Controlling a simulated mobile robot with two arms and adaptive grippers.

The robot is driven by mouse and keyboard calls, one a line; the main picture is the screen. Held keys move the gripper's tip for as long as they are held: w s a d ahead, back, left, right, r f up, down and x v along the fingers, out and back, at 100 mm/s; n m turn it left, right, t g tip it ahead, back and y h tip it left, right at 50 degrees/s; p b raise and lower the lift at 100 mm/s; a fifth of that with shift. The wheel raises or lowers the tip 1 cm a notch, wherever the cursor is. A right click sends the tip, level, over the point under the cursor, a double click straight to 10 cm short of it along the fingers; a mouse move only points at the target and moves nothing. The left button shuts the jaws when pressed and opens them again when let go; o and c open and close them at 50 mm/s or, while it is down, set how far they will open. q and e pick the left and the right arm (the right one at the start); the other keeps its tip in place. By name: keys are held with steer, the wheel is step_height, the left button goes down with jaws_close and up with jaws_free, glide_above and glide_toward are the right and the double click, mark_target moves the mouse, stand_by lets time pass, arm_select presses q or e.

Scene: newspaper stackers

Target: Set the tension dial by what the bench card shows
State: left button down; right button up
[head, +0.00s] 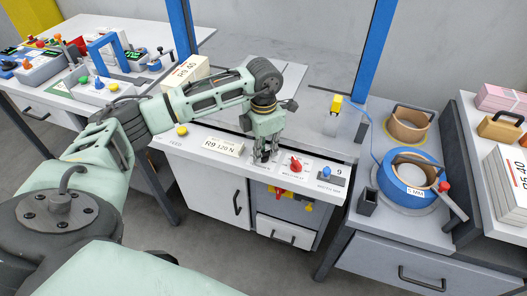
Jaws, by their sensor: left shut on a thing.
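A white card (222,146) reading "R9 120 N" stands on the front ledge of the bench, and I take it for the bench card. My left gripper (265,156) reaches down onto the control strip just right of this card. Its fingers are shut on a small part there, which I take for the tension dial; the fingers hide its face and pointer. A red knob (296,164) sits just right of the fingers, apart from them. A blue knob (327,172) sits further right. My right gripper is not in view.
A yellow knob (181,129) is at the strip's left end. Blue uprights (376,55) rise behind the bench. A blue strap reel (406,178) and a brown reel (408,125) lie at the right. A control desk (40,65) stands at the left.

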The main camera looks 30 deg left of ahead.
mark_target(264, 152)
arm_select(q)
steer(key=shift+r+m, duration=0.1)
steer(key=shift+m, duration=0.2)
steer(key=c, duration=1.8)
jaws_free()
step_height(264, 152, up, 12)
steer(key=shift+f, duration=0.1)
